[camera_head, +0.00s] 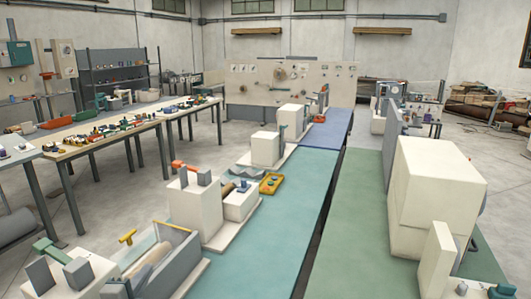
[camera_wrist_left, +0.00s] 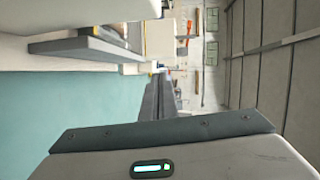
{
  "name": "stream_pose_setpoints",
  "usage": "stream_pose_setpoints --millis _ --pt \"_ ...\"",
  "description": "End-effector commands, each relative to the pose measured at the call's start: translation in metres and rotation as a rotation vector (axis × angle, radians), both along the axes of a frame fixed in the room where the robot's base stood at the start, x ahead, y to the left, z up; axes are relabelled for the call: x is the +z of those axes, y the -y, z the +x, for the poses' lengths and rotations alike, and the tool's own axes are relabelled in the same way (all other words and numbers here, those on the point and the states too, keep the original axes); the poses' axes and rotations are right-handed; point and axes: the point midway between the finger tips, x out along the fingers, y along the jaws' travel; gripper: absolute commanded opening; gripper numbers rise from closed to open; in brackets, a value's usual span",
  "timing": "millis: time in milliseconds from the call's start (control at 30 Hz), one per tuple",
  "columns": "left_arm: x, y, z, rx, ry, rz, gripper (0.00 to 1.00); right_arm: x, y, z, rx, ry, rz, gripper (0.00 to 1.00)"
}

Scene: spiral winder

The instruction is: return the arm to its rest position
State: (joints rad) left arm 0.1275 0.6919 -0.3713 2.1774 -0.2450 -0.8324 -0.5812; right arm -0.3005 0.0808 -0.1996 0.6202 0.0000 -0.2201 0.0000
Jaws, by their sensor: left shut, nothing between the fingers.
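My left gripper (camera_wrist_left: 159,82) shows in the left wrist view. Its two dark fingers lie side by side, shut, with nothing between them. Its pale wrist body with a dark plate fills the bottom of that view. A teal surface (camera_wrist_left: 70,115) lies to the left of the fingers, with a grey slab (camera_wrist_left: 85,48) on a white machine part above it. The fingers look apart from these. I cannot make out either arm clearly in the head view. My right gripper is not in view.
White machine blocks (camera_head: 193,210) stand along a teal-topped bench (camera_head: 285,215). A large white housing (camera_head: 435,190) stands on the green bench at right. A wooden table (camera_head: 100,137) with parts stands at left. Concrete floor (camera_head: 125,190) lies between.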

Motion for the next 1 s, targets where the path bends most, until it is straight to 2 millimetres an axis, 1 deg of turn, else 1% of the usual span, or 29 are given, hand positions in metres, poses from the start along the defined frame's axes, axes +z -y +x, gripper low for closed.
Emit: stream_pose_setpoints --millis 33,67,100,167,200,267,300,367,400,500,600,800,1000 --pt "-0.027 0.008 -0.018 0.03 -0.065 -0.089 0.0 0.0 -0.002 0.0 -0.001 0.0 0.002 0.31" --pt "-0.042 0.01 -0.028 0.055 -0.104 -0.141 0.0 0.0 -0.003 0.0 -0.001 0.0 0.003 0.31" --pt "-0.061 0.014 -0.044 0.088 -0.156 -0.212 0.0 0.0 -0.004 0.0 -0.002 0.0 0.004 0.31" --pt "-0.089 0.02 -0.068 0.144 -0.236 -0.315 0.0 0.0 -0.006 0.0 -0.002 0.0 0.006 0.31" --pt "-0.107 0.024 -0.086 0.184 -0.29 -0.381 0.0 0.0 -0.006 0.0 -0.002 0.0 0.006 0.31" --pt "-0.132 0.03 -0.114 0.247 -0.369 -0.476 0.0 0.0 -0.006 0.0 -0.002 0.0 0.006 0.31" --pt "-0.148 0.034 -0.134 0.292 -0.422 -0.536 0.0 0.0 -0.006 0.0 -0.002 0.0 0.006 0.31" --pt "-0.17 0.04 -0.164 0.361 -0.498 -0.623 0.0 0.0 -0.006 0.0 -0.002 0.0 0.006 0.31" --pt "-0.183 0.045 -0.185 0.408 -0.549 -0.677 0.0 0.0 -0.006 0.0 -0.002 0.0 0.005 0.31" --pt "-0.207 0.054 -0.23 0.516 -0.652 -0.786 0.0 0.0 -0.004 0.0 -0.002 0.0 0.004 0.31" --pt "-0.222 0.062 -0.266 0.602 -0.727 -0.863 0.0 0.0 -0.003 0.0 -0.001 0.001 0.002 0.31" --pt "-0.239 0.074 -0.32 0.737 -0.837 -0.967 0.0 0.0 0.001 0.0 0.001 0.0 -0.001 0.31" --pt "-0.249 0.085 -0.366 0.855 -0.924 -1.044 0.0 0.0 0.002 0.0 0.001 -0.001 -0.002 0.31"
